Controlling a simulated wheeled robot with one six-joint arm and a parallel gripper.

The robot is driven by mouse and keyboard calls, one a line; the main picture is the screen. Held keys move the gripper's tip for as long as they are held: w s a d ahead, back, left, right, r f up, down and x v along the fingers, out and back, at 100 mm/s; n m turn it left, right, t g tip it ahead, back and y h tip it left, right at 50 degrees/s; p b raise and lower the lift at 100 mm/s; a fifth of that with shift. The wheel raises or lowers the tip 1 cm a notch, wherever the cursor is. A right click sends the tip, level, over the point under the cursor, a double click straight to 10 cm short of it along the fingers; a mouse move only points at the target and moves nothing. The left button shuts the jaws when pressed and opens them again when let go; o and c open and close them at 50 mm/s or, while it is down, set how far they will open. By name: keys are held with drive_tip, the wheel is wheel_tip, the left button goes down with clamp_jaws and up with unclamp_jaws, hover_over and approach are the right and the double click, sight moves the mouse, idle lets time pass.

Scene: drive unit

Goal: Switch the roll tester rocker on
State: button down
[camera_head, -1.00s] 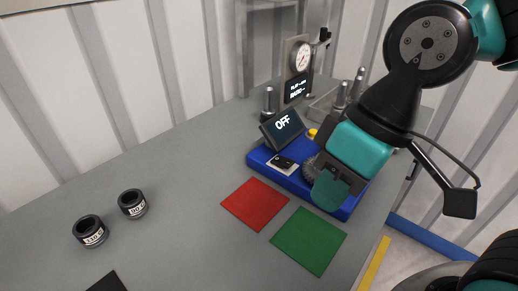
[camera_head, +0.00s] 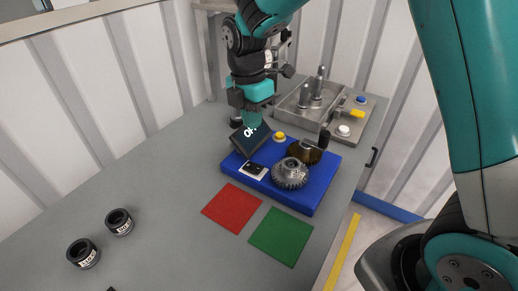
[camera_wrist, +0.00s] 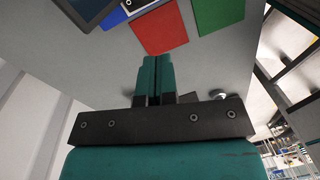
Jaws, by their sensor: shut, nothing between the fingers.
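The roll tester has a blue base (camera_head: 317,184) with a steel gear (camera_head: 290,174) and a bronze gear (camera_head: 305,152). Its black rocker (camera_head: 255,169) sits on a white plate at the base's front left. The tilted dark display (camera_head: 248,146) stands behind the rocker; its lettering is partly covered. My gripper (camera_head: 252,118) is shut and empty, pointing down at the display's upper edge; I cannot tell if they touch. In the wrist view the shut teal fingers (camera_wrist: 154,75) show below the red mat, with the blue base (camera_wrist: 112,18) cut off at the top.
A yellow button (camera_head: 280,136) is behind the gears. A red mat (camera_head: 231,207) and a green mat (camera_head: 281,237) lie in front. Two black rings (camera_head: 119,222) stand at left. A metal fixture (camera_head: 325,108) with posts is at the back right.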

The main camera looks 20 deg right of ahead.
sight(260, 169)
drive_tip(key=w+n, duration=0.1)
drive_tip(key=w+f+n, duration=0.1)
drive_tip(key=w, duration=0.1)
drive_tip(key=shift+d+f+n+h+p, duration=0.3)
drive_tip(key=shift+f+n, duration=0.05)
drive_tip(key=shift+n, duration=0.05)
drive_tip(key=shift+s, duration=0.1)
drive_tip(key=f+p, duration=0.1)
drive_tip(key=f, duration=0.3)
drive_tip(key=s+d+f+p, duration=0.1)
drive_tip(key=f+p, duration=0.1)
drive_tip(key=f, duration=0.3)
drive_tip(key=f+p, duration=0.1)
drive_tip(key=f, duration=0.3)
drive_tip(key=shift+s+d+f+p, duration=0.15)
drive_tip(key=shift+s+f+p, duration=0.15)
drive_tip(key=shift+s+f, duration=0.1)
